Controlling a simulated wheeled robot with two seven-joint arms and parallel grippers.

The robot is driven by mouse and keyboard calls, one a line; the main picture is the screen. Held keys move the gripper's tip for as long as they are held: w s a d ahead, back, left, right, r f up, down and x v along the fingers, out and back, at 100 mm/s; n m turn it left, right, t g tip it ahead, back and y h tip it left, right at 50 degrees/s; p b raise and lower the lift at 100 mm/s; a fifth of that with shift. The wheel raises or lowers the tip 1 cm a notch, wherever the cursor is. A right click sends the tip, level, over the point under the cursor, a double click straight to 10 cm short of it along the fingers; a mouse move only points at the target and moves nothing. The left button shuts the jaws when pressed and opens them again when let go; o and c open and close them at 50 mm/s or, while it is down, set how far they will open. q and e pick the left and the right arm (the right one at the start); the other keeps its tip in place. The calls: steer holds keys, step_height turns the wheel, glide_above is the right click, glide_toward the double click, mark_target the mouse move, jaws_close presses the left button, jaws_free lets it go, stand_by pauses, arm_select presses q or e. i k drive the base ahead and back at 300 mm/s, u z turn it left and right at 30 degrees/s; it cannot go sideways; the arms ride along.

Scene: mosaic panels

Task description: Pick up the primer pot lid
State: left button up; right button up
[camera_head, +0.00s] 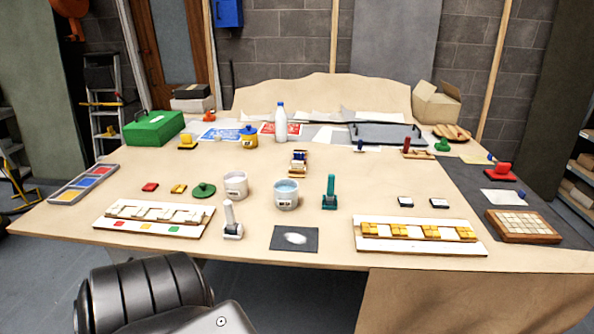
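A dark green round lid with a knob on top (204,190) lies on the table, left of two open pots; it may be the primer pot lid, but I cannot read any label that says so. The white pot (236,187) beside it is open, with pale contents. The second open pot (286,196), to the right, holds light blue contents. Neither of my grippers shows. A black link of my own arm fills the lower left, in front of the table edge.
Left of the lid are a yellow block (178,189) and a red block (150,187). A mosaic panel (150,228) lies in front of it, and a grey-white upright tool (231,222) stands near the pots. A green box (153,128) is behind.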

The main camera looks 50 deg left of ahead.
mark_target(203, 191)
steer(key=z, duration=0.9)
steer(key=k, duration=1.3)
steer(key=u, duration=1.3)
